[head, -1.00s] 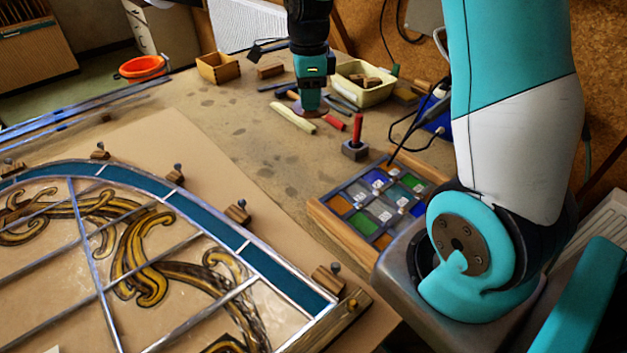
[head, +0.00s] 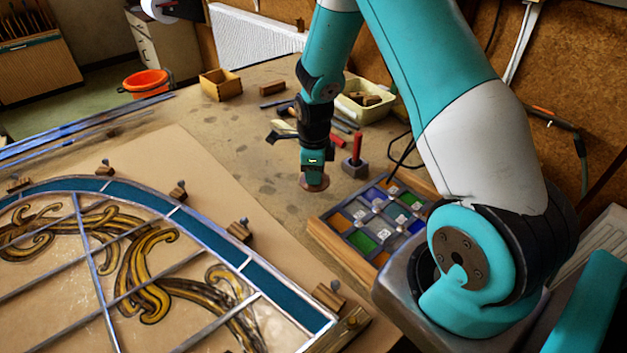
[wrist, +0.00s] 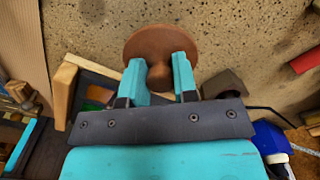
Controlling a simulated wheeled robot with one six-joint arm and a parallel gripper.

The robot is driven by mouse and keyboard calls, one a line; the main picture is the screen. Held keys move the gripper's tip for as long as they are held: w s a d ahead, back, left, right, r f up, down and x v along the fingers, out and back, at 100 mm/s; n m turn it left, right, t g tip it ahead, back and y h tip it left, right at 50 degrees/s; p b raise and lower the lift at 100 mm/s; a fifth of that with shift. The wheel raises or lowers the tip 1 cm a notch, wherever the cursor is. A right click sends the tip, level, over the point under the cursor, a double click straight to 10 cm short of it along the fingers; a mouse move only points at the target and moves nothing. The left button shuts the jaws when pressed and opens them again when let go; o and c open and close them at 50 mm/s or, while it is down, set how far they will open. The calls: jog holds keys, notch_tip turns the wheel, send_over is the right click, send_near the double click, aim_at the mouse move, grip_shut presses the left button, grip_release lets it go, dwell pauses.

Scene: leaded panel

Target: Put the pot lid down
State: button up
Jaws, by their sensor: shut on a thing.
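The pot lid (wrist: 160,42) is a round brown disc with a knob. In the wrist view my gripper (wrist: 160,78) is shut on the knob, one teal finger on each side. In the head view my gripper (head: 313,175) points down with the lid (head: 313,184) below it, over the bench just left of the glass sample tray. I cannot tell whether the lid touches the bench top. My fingers hide part of the knob.
The wooden-framed tray of coloured glass (head: 336,247) lies close by on the right. A grey block with a red handle (head: 354,166) stands behind it. The leaded panel (head: 211,238) lies to the left.

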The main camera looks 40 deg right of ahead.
jog(key=shift+f+p, duration=0.3)
jog(key=shift+f, duration=1.5)
jog(key=shift+f, duration=0.15)
jog(key=o, duration=0.9)
jog(key=shift+o, duration=0.2)
